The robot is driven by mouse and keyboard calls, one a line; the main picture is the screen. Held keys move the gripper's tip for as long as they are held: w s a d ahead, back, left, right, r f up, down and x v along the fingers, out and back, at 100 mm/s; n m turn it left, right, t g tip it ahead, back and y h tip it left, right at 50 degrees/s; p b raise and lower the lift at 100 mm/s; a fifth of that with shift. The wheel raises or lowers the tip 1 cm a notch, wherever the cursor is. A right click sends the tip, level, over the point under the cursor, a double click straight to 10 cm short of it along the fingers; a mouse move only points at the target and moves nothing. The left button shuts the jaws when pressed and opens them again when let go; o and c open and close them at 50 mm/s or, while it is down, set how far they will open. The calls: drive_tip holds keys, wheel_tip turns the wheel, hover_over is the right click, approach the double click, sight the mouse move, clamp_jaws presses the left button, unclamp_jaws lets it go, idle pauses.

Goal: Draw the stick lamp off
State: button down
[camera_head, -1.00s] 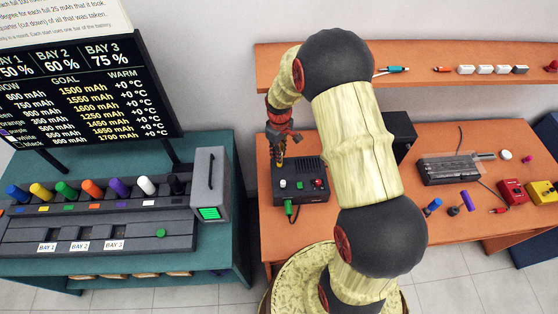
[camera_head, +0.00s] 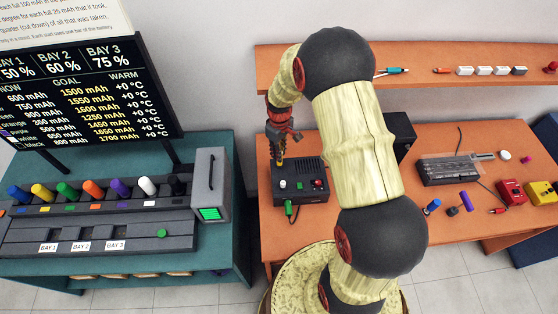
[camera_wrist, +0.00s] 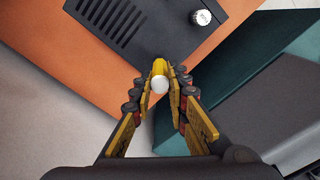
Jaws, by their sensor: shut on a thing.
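The stick lamp appears as a small white rounded tip (camera_wrist: 160,84) with a yellow part just beyond it, between my fingertips in the wrist view. My gripper (camera_wrist: 160,88) is shut on it, one finger on each side. In the head view my gripper (camera_head: 281,155) points down at the back left corner of a black box (camera_head: 315,168), which has a white knob, a red knob and vent slots. The lamp's lower end is hidden by the fingers, so I cannot tell whether it touches the box.
The box stands on an orange bench (camera_head: 385,225). A teal table (camera_head: 120,270) with a charger rack of coloured cylinders is at the left, beyond a gap. A shelf (camera_head: 420,88) runs behind. A dark device (camera_head: 450,170) and small tools lie to the right.

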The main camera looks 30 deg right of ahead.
drive_tip(key=shift+r+p, duration=1.2)
drive_tip(key=shift+r, duration=0.9)
